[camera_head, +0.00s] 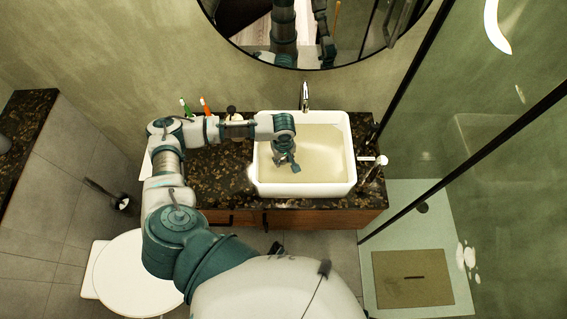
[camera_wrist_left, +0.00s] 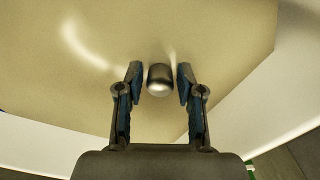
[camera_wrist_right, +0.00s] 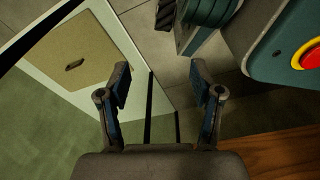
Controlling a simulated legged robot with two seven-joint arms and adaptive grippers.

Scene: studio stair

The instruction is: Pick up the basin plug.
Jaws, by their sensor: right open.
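The basin plug (camera_wrist_left: 159,80), a small dark metal cylinder with a bright rounded end, shows in the left wrist view between the fingertips of my left gripper (camera_wrist_left: 160,84). Gaps show on both sides of it, so the fingers stand apart around it; I cannot tell how deep it sits between them. In the head view my left gripper (camera_head: 286,163) is over the left part of the white basin (camera_head: 255,184), and the plug is not discernible there. My right gripper (camera_wrist_right: 164,85) is open and empty in the right wrist view.
The tap (camera_head: 305,97) stands behind the basin. Toothbrushes (camera_head: 205,105) and a small bottle (camera_head: 234,113) are on the dark counter (camera_head: 215,170), near my left arm. A glass shower partition is at the right, with a brown mat (camera_head: 413,279) on the tray beyond.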

